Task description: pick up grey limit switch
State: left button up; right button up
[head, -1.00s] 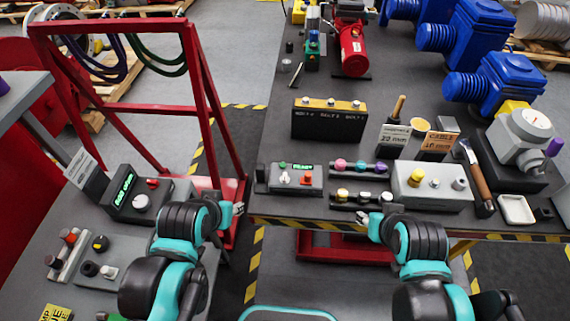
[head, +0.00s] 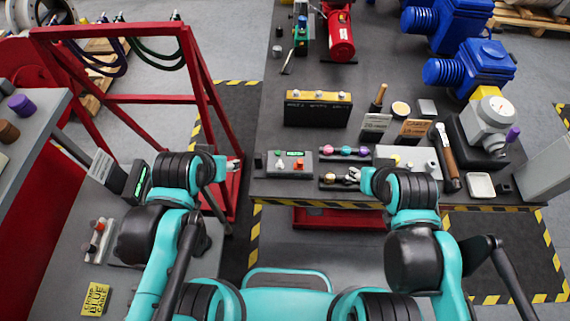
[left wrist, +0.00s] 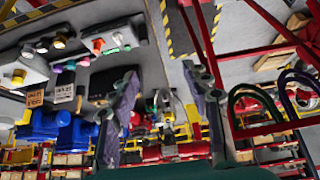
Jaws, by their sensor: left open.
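I cannot tell for certain which item is the grey limit switch. A grey box with a round white dial (head: 490,117) and a purple knob stands at the right of the dark bench. A flat grey box with small knobs (head: 408,156) lies near the bench's front edge; it is partly behind my right arm. My left gripper (head: 233,166) is open and empty in front of the red frame, left of the bench. In the left wrist view its fingers (left wrist: 163,95) are spread apart with nothing between them. My right gripper (head: 353,174) is by the bench's front edge, too small to read.
A red frame (head: 120,102) stands left; a grey side table (head: 62,240) is nearby.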

pick_arm(q)
jog(key=w+d+f+g, duration=0.2)
jog(key=w+g, duration=0.1)
jog(key=w, duration=0.6)
jog(key=g, duration=0.4)
send_over(258, 155)
notch_tip(258, 155, down, 10)
jog(key=f, duration=0.6)
jog(key=shift+d, duration=0.2)
jog(key=shift+a+f, duration=0.15)
jog(key=shift+f, duration=1.45)
jog(key=shift+a+f, duration=0.1)
jog(key=shift+f, duration=1.45)
grip_shut()
